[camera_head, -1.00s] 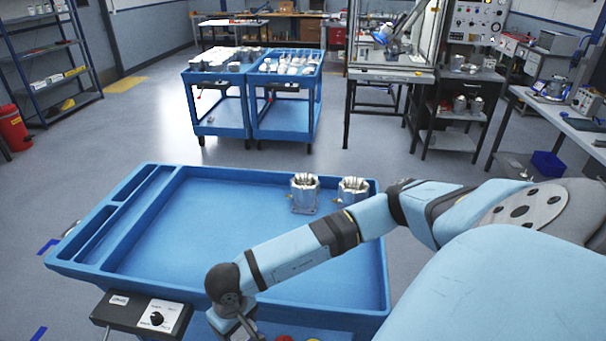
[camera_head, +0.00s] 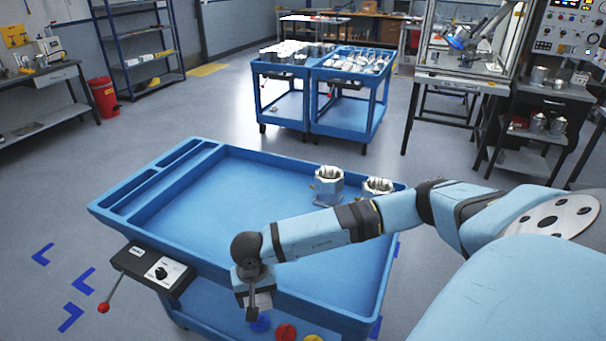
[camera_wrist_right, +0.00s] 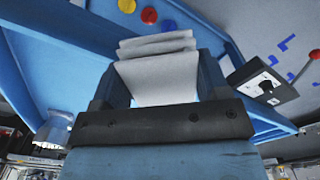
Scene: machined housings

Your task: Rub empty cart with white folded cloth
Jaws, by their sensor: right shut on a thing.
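The blue cart (camera_head: 270,225) stands in front of me in the head view, its top tray mostly bare. Two metal housings, one left (camera_head: 328,186) and one right (camera_head: 377,188), sit at its far right corner. My right gripper (camera_head: 255,301) hangs at the cart's near edge, pointing down. In the right wrist view it is shut on the white folded cloth (camera_wrist_right: 158,76), whose layers stick out beyond the fingers. In the head view the cloth cannot be made out. Whether it touches the cart is unclear. My left gripper is not in view.
A control box (camera_head: 153,270) with a red-tipped lever is fixed to the cart's near left side. Two loaded blue carts, left (camera_head: 281,94) and right (camera_head: 346,104), stand farther back. Open floor lies between.

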